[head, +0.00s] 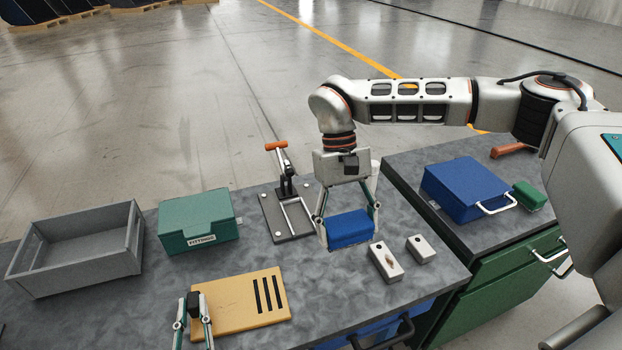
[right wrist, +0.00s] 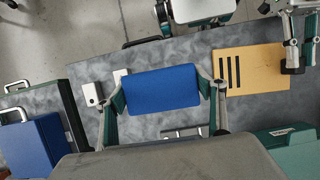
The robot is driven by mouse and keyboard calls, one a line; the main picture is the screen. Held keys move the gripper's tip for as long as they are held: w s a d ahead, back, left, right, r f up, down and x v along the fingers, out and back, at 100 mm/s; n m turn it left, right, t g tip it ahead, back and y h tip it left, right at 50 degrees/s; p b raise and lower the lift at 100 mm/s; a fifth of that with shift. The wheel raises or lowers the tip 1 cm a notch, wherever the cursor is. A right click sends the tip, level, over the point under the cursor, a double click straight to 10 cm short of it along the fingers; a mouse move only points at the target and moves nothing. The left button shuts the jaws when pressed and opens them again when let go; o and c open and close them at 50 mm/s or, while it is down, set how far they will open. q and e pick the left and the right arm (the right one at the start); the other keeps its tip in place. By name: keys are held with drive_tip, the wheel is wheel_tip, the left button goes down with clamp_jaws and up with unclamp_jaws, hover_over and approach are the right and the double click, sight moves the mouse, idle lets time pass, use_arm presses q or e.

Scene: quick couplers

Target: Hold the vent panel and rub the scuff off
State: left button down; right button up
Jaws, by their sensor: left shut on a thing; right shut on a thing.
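The vent panel (head: 230,306) is a flat yellow-tan plate with three black slots, lying on the grey table. It also shows in the right wrist view (right wrist: 266,92). My left gripper (head: 196,318) is shut on the panel's left edge; it also appears at the panel in the right wrist view (right wrist: 294,58). My right gripper (head: 349,232) is shut on a blue block-like pad (head: 350,229), held above the table, right of the panel and apart from it. The pad fills the middle of the right wrist view (right wrist: 162,89). I cannot make out a scuff on the panel.
A grey open crate (head: 78,262) and a green box (head: 198,222) stand at the left. A toggle clamp on a plate (head: 272,218) is behind the pad. Two pale blocks (head: 386,262) lie right of it. A blue case (head: 466,188) and green brush-like block (head: 529,196) are on the right cabinet.

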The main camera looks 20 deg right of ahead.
drive_tip(key=a+f+m+t+y, duration=0.1)
drive_tip(key=a+m, duration=0.3)
drive_tip(key=a, duration=0.5)
drive_tip(key=w+a+f+m+t+y, duration=0.1)
drive_tip(key=a+f+m, duration=0.2)
drive_tip(key=a, duration=0.6)
drive_tip(key=w+a+f+m+y, duration=0.1)
drive_tip(key=a+f+m+y, duration=0.1)
drive_tip(key=a+m, duration=0.4)
drive_tip(key=a+f, duration=0.1)
drive_tip(key=a, duration=0.2)
drive_tip(key=shift+w+t, duration=0.15)
drive_tip(key=shift+t, duration=0.25)
drive_tip(key=shift+f, duration=0.1)
drive_tip(key=shift+f, duration=2.5)
drive_tip(key=o, duration=1.2)
drive_tip(key=c, duration=0.7)
